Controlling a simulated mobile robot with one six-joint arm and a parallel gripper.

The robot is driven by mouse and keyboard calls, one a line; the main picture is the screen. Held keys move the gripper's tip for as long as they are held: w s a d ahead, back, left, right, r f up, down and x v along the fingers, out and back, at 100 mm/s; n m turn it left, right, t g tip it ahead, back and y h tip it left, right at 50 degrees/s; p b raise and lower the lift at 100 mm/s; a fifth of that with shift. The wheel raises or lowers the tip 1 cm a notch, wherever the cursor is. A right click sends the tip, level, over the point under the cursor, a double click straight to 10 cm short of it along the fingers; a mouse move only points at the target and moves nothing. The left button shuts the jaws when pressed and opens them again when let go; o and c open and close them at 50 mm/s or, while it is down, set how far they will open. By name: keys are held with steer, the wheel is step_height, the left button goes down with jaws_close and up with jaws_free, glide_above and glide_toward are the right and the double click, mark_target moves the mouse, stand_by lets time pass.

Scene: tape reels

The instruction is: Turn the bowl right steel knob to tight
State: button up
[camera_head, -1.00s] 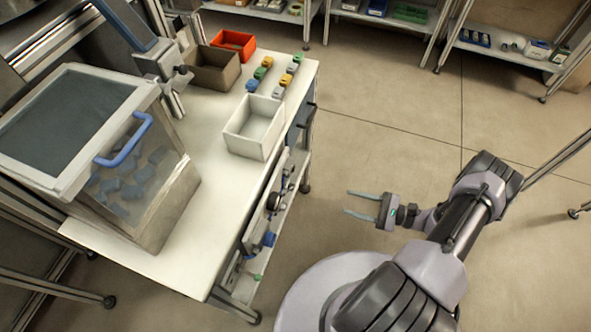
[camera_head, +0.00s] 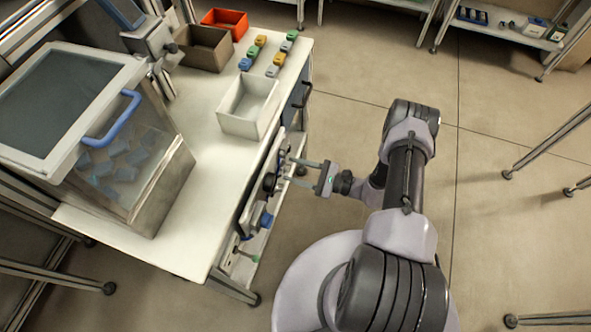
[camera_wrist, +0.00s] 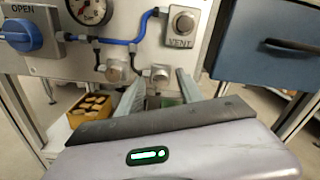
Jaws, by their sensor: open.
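The upright grey panel (camera_wrist: 215,22) on the bench side carries the steel knobs; it also shows edge-on in the head view (camera_head: 250,206). A small steel knob (camera_wrist: 160,74) sits low on it, and another steel knob (camera_wrist: 116,70) is to its left. The right one appears to be the task's knob; I read no bowl label. My gripper (camera_head: 286,171) is open and faces the panel. In the wrist view its fingers (camera_wrist: 160,88) lie left and right of the right knob, pointing at it. I cannot tell whether they touch it.
A blue drawer (camera_wrist: 265,45) is at right.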

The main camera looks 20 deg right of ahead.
jaws_close()
steer(key=shift+m, duration=0.4)
steer(key=shift+f+m+b, duration=0.1)
steer(key=shift+m+b, duration=0.65)
steer(key=shift+m, duration=0.25)
steer(key=m+b, duration=0.1)
steer(key=m, duration=0.3)
steer(key=shift+m+b, duration=0.3)
steer(key=shift+b, duration=0.05)
steer(key=m+b, duration=0.1)
steer(key=m, duration=0.5)
steer(key=shift+b, duration=0.3)
steer(key=shift+m, duration=0.5)
